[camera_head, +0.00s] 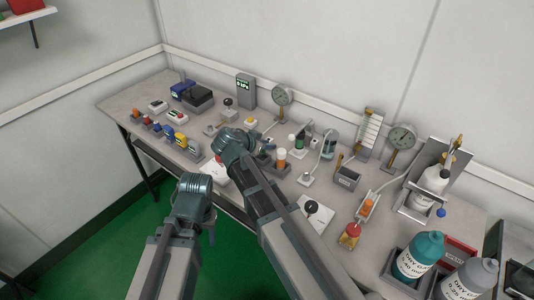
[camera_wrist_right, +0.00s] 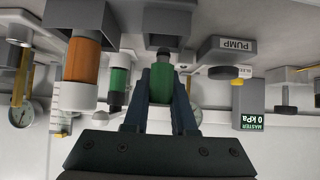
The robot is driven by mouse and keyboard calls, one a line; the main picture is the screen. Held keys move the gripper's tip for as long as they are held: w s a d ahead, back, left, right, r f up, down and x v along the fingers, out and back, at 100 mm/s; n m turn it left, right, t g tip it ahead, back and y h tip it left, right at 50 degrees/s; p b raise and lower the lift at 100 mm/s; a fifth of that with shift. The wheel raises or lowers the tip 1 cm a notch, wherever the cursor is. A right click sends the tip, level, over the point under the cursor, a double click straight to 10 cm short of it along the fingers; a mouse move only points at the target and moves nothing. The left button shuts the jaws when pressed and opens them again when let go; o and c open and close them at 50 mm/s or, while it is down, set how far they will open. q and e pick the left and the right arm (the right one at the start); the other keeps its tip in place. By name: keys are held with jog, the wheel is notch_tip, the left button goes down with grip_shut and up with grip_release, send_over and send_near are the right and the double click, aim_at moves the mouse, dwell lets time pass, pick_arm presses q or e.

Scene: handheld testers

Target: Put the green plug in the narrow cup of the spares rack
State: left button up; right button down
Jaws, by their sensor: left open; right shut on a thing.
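My right gripper (camera_wrist_right: 161,78) is shut on the green plug (camera_wrist_right: 160,88), whose dark grey end (camera_wrist_right: 162,56) points at a small grey cup (camera_wrist_right: 168,22) of the spares rack. The wrist view is upside down. The end is close to the cup's mouth; I cannot tell if it has entered. In the other, wider cup (camera_wrist_right: 70,14) stands an orange plug (camera_wrist_right: 82,62) with a white end, also seen in the head view (camera_head: 281,155). My left gripper (camera_head: 212,234) is open and empty, low by the table's front edge.
A green-and-black cylinder (camera_wrist_right: 118,84) stands behind the orange plug. Several coloured testers (camera_head: 168,133) line the table's left front; bottles (camera_head: 418,256) stand at the right.

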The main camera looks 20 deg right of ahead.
jog(key=shift+f+b, duration=0.8)
jog(key=shift+f, duration=0.4)
jog(key=shift+f, duration=0.2)
jog(key=c, duration=0.7)
grip_release()
jog(key=shift+c, duration=0.2)
jog(key=shift+r, duration=0.2)
